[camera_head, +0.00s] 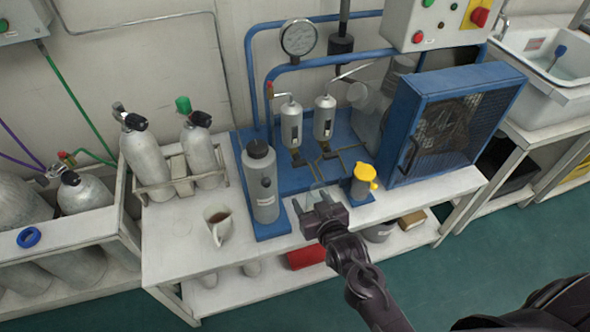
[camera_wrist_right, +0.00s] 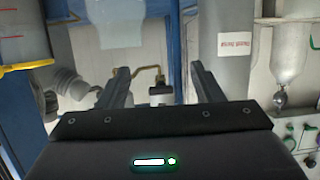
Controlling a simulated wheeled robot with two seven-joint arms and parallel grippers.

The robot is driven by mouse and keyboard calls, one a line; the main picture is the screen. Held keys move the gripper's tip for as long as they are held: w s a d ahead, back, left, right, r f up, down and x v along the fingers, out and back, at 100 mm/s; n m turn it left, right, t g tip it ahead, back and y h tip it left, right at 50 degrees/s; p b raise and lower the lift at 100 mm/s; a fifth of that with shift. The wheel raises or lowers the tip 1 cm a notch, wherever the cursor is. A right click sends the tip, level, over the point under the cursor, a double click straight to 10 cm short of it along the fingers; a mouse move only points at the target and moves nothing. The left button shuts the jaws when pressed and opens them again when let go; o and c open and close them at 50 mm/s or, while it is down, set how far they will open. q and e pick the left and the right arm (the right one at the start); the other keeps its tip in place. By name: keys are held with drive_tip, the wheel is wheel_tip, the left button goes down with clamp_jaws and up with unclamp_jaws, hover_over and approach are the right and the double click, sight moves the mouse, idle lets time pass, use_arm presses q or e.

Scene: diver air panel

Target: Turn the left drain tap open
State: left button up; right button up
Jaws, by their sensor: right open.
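Two grey cylinders with dark lower ends stand on the blue panel, the left one (camera_head: 291,124) and the right one (camera_head: 325,118). A small dark drain tap (camera_head: 298,159) sits below the left cylinder, with brass tubing (camera_head: 327,152) beside it. My right gripper (camera_head: 318,196) is open and empty in front of the panel, apart from the taps. In the right wrist view, brass tubing (camera_wrist_right: 150,71) and a dark fitting (camera_wrist_right: 160,92) show between the open fingers, farther off; I cannot tell which tap this is. The tap handle's position is too small to read. My left gripper is not in view.
A tall grey labelled canister (camera_head: 262,182) stands left of my right gripper, and a yellow-topped cup (camera_head: 363,180) stands right of it. A blue caged fan unit (camera_head: 450,125) is farther right. A white jug (camera_head: 217,224) is on the bench (camera_head: 175,250).

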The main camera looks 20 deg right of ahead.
sight(300, 166)
drive_tip(key=w+r+t, duration=0.1)
drive_tip(key=w, duration=0.2)
drive_tip(key=w+r+t, duration=0.1)
drive_tip(key=w, duration=0.2)
drive_tip(key=w+r+t, duration=0.1)
drive_tip(key=w, duration=0.3)
drive_tip(key=shift+a+r+t, duration=0.15)
drive_tip(key=shift+r+t, duration=0.2)
drive_tip(key=shift+t, duration=0.05)
drive_tip(key=c, duration=1)
